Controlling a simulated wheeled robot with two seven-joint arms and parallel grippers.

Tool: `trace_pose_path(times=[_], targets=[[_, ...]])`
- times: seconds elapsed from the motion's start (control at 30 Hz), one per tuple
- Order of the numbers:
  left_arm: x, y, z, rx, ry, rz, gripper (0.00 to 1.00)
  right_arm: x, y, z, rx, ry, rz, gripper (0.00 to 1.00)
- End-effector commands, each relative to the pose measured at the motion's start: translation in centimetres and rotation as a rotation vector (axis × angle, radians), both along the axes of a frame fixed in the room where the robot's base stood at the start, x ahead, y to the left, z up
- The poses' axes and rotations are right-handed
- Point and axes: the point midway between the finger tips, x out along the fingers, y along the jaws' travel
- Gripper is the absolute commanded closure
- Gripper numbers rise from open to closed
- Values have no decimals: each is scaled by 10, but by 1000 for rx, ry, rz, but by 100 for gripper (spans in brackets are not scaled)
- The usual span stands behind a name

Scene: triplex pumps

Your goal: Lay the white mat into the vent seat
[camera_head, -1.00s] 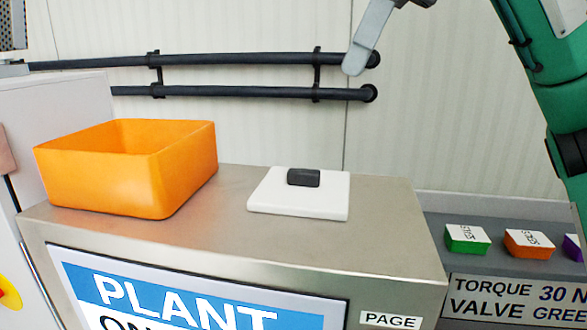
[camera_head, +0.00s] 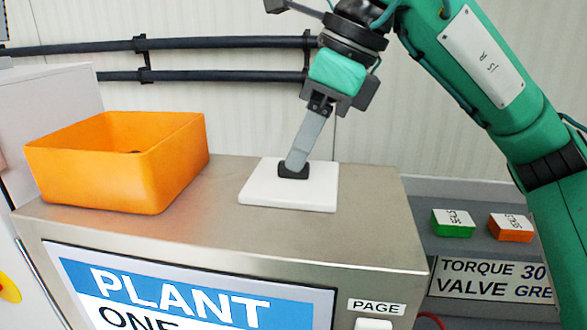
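The white mat (camera_head: 262,192) is a flat square slab with a short dark handle (camera_head: 293,171) on top. It lies flat on the top of the steel cabinet. My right gripper (camera_head: 298,164) reaches down from above, its grey finger tip overlapping the handle. The finger in front hides part of the handle and the other finger, so I cannot tell whether it is closed on it. My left gripper is not in view. I cannot make out a vent seat in this view.
An orange open bin (camera_head: 100,170) stands left of the mat, with a small dark thing barely showing inside. The steel cabinet top (camera_head: 215,210) is clear between them. A green block (camera_head: 453,223) and an orange block (camera_head: 511,228) sit on a grey ledge at right. Dark pipes (camera_head: 220,75) run along the wall.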

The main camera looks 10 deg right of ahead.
Motion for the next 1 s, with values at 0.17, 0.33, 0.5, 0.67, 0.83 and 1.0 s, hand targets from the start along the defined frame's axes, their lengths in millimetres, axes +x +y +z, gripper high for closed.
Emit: trace_pose_path(times=[0.17, 0.33, 0.5, 0.67, 0.83, 1.0], targets=[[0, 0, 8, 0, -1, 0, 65, 3, 6, -16, 0, 0, -1, 60], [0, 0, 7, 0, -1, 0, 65, 3, 7, -19, 1, 0, -2, 60], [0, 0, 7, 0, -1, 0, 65, 3, 7, -19, 1, 0, -1, 78], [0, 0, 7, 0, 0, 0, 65, 3, 7, -19, 1, 0, -1, 100], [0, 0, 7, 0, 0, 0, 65, 3, 7, -19, 1, 0, -1, 100], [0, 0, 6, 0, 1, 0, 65, 3, 7, -16, 2, -1, -1, 100]])
